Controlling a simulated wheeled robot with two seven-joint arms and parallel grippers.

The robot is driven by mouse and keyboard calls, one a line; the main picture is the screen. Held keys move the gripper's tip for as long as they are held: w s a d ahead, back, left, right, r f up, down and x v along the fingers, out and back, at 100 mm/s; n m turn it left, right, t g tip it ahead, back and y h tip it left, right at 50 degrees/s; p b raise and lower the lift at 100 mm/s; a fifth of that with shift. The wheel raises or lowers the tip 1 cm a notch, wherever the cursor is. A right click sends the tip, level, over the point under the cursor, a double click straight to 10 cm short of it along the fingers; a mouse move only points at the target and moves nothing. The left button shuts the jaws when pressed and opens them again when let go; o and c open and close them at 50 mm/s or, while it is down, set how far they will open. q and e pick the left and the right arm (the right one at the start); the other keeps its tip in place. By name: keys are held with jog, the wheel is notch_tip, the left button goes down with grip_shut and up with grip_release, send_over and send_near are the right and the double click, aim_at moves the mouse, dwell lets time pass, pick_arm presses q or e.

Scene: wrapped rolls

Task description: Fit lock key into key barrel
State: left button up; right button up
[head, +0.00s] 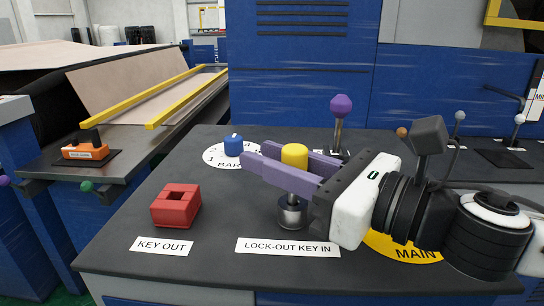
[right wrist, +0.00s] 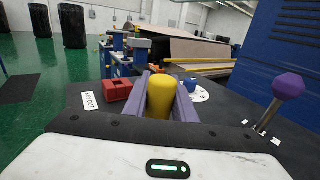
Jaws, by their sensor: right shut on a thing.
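The lock key has a yellow round head (head: 294,156) and stands upright between the purple fingers of my right gripper (head: 256,156), which is shut on it. The yellow head also shows between the fingers in the right wrist view (right wrist: 160,98). Below the fingers a grey shaft runs down to the silver key barrel (head: 291,214), behind the "LOCK-OUT KEY IN" label (head: 288,247). The key is in line with the barrel in the head view. I cannot tell how far its lower end is inside. My left gripper is not in view.
A red square holder (head: 176,206) with an opening stands left, by the "KEY OUT" label (head: 162,246). A blue knob (head: 233,145) on a white dial is behind the fingers. A purple-topped lever (head: 340,107) rises behind. The dark panel between holder and barrel is clear.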

jog(key=shift+f, duration=0.45)
jog(key=o, duration=1.2)
jog(key=shift+c, duration=0.2)
